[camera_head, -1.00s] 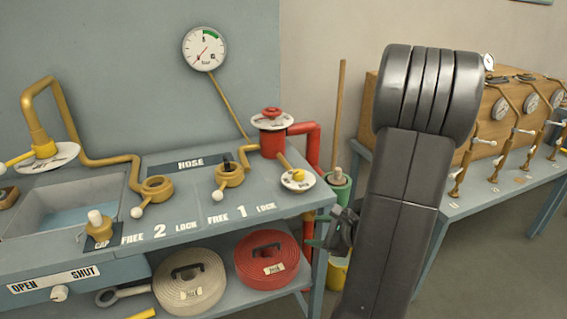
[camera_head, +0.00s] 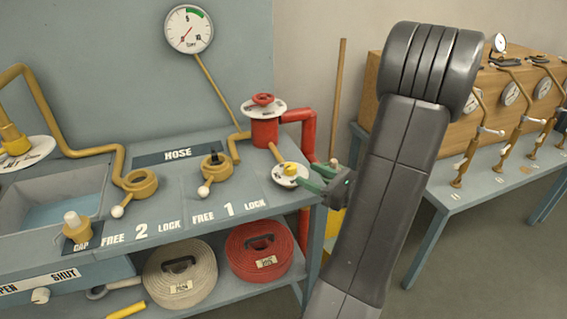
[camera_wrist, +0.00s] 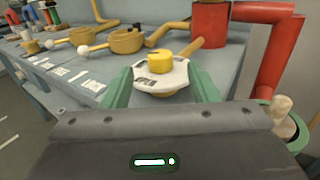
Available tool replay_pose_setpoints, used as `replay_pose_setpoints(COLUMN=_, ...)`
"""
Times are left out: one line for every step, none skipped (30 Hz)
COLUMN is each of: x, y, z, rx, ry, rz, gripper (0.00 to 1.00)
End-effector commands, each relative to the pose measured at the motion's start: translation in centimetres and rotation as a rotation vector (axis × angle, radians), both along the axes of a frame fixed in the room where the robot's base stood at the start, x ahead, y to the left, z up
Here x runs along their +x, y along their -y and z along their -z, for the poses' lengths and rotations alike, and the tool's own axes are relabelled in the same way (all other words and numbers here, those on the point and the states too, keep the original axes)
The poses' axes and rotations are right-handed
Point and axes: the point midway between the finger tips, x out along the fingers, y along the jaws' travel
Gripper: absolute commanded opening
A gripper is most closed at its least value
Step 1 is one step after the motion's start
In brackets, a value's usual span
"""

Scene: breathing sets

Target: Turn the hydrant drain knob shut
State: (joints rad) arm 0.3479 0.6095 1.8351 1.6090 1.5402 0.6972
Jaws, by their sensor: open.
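The drain knob is a small yellow knob (camera_head: 289,167) on a white round dial plate (camera_head: 287,180), at the right end of the bench by the red hydrant (camera_head: 264,132). In the wrist view the yellow knob (camera_wrist: 160,61) stands on the white plate (camera_wrist: 160,80), which carries the word OPEN. My gripper (camera_head: 312,178) has green fingers and is just right of the knob in the head view. In the wrist view my gripper (camera_wrist: 161,88) is open and empty, one finger on each side of the plate's near part. I cannot tell whether they touch.
A red pipe (camera_head: 302,120) drops behind the bench's right end. Ball-handled brass valves (camera_head: 214,166) stand left of the knob. Two rolled hoses (camera_head: 259,250) lie on the shelf below. A second table (camera_head: 480,190) with gauges stands to the right.

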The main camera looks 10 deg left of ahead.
Motion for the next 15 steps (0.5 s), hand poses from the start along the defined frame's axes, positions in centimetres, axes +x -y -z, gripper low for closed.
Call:
replay_pose_setpoints(x=0.3, y=-1.0, z=0.0, rx=0.000, ry=0.000, rz=-0.004, gripper=0.54)
replay_pose_setpoints(x=0.5, y=-1.5, z=0.0, rx=0.000, ry=0.000, rz=-0.005, gripper=0.54)
replay_pose_setpoints(x=0.8, y=-2.2, z=0.0, rx=0.000, ry=0.001, rz=-0.005, gripper=0.54)
replay_pose_setpoints(x=1.0, y=-2.7, z=0.0, rx=-0.001, ry=0.001, rz=-0.004, gripper=0.54)
replay_pose_setpoints(x=1.2, y=-3.2, z=0.0, rx=-0.001, ry=0.001, rz=-0.005, gripper=0.54)
replay_pose_setpoints(x=1.5, y=-3.8, z=0.0, rx=0.000, ry=0.000, rz=-0.004, gripper=0.54)
replay_pose_setpoints(x=1.7, y=-4.3, z=0.0, rx=-0.001, ry=0.001, rz=-0.004, gripper=0.54)
replay_pose_setpoints(x=1.9, y=-4.8, z=0.0, rx=-0.001, ry=0.001, rz=-0.004, gripper=0.54)
replay_pose_setpoints(x=2.2, y=-5.4, z=0.0, rx=0.000, ry=0.000, rz=-0.004, gripper=0.54)
replay_pose_setpoints(x=2.3, y=-5.8, z=0.0, rx=-0.001, ry=0.000, rz=-0.004, gripper=0.54)
replay_pose_setpoints(x=2.5, y=-6.2, z=0.1, rx=-0.002, ry=-0.001, rz=-0.003, gripper=0.54)
replay_pose_setpoints(x=2.7, y=-6.7, z=0.0, rx=-0.001, ry=0.000, rz=-0.003, gripper=0.54)
replay_pose_setpoints(x=2.9, y=-7.0, z=0.0, rx=0.000, ry=0.000, rz=-0.002, gripper=0.54)
replay_pose_setpoints(x=3.0, y=-7.3, z=0.0, rx=-0.001, ry=0.000, rz=-0.002, gripper=0.54)
replay_pose_setpoints(x=3.1, y=-7.6, z=0.0, rx=-0.002, ry=0.000, rz=-0.002, gripper=0.54)
